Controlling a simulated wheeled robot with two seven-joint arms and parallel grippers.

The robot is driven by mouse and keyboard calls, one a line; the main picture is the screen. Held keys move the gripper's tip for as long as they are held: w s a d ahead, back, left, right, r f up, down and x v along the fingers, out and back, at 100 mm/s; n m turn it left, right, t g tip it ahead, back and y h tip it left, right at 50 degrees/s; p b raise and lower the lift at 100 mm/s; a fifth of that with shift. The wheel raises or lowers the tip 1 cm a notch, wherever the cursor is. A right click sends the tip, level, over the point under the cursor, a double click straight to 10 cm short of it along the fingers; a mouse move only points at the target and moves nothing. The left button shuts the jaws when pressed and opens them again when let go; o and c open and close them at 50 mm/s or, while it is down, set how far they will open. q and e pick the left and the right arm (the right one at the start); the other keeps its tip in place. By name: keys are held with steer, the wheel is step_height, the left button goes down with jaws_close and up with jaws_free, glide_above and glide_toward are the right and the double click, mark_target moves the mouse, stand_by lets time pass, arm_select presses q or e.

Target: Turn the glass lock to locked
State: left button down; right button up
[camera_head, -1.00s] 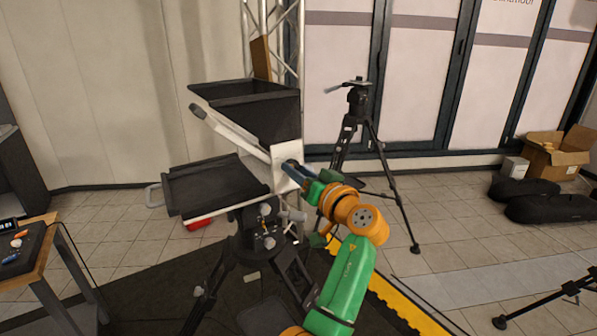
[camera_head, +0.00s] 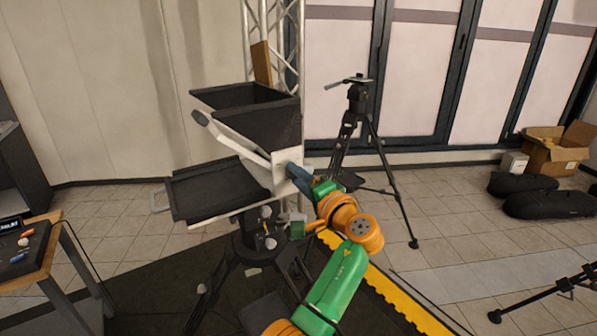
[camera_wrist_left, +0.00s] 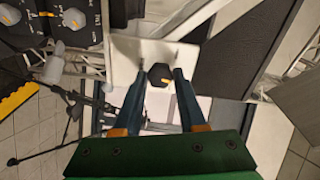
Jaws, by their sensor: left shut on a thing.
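The glass lock (camera_wrist_left: 160,75) is a black knob with an orange mark on a white plate (camera_wrist_left: 130,50). In the wrist view it sits between the tips of my left gripper (camera_wrist_left: 161,80), whose blue-grey fingers are shut on it. In the head view my left gripper (camera_head: 291,173) reaches the white side plate (camera_head: 278,162) of the teleprompter on a tripod, and its fingers hide the knob. The teleprompter has a black hood (camera_head: 262,118) and a black tray (camera_head: 213,186). My right gripper is not in view.
A silver truss (camera_head: 293,50) stands behind the rig. A second black tripod (camera_head: 366,140) stands to its right. A wooden table (camera_head: 40,240) is at the left. Black bags (camera_head: 545,203) and a cardboard box (camera_head: 556,155) lie far right.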

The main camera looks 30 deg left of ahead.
arm_select(q)
steer(key=shift+r+m+p, duration=0.1)
steer(key=shift+m+p, duration=0.55)
steer(key=shift+m, duration=2.55)
steer(key=shift+c, duration=2.3)
jaws_free()
steer(key=b+v, duration=0.3)
steer(key=v, duration=0.4)
steer(key=shift+b, duration=0.35)
